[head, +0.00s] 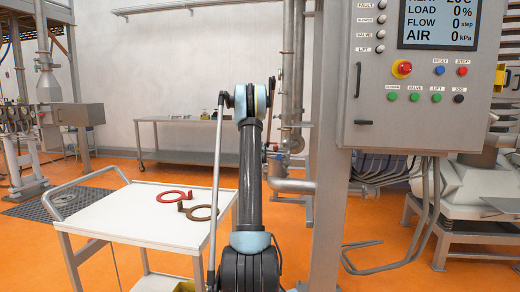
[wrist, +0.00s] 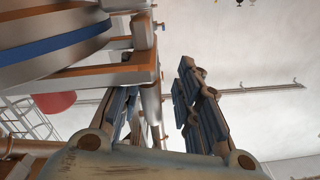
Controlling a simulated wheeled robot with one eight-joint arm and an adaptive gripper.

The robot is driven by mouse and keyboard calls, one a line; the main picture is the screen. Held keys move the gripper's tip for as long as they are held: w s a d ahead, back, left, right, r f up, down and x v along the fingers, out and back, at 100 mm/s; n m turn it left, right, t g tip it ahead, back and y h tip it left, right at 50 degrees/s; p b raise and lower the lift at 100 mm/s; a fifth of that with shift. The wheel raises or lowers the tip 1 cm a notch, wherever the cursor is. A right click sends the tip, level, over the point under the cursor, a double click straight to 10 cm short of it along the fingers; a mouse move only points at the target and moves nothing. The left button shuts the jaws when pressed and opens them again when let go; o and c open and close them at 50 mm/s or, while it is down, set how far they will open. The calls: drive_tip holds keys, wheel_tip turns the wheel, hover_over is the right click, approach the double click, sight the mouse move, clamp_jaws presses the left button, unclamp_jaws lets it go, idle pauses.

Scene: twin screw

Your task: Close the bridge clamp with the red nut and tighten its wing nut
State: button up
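In the wrist view my gripper (wrist: 162,88) has its two blue-padded fingers apart, with a gap between them. A metal frame with orange-brown edges (wrist: 112,77) lies close by at the upper left and overlaps the left finger. A grey rod (wrist: 151,104) shows between the fingers; I cannot tell whether it is within their grasp or behind. A rounded red part (wrist: 52,103) shows at the left, partly hidden by the frame. I cannot tell whether it is the red nut. I cannot make out the clamp or a wing nut clearly. The head view does not show my gripper.
In the head view a white trolley (head: 120,212) carries a red ring (head: 174,196) and a brown ring (head: 201,213). A control panel (head: 365,105) stands at the right. Machinery (head: 72,114) is at the left, and a grey table (head: 165,120) stands by the back wall.

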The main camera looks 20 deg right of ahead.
drive_tip(key=v, duration=1.2)
drive_tip(key=shift+f, duration=0.1)
idle(0.4)
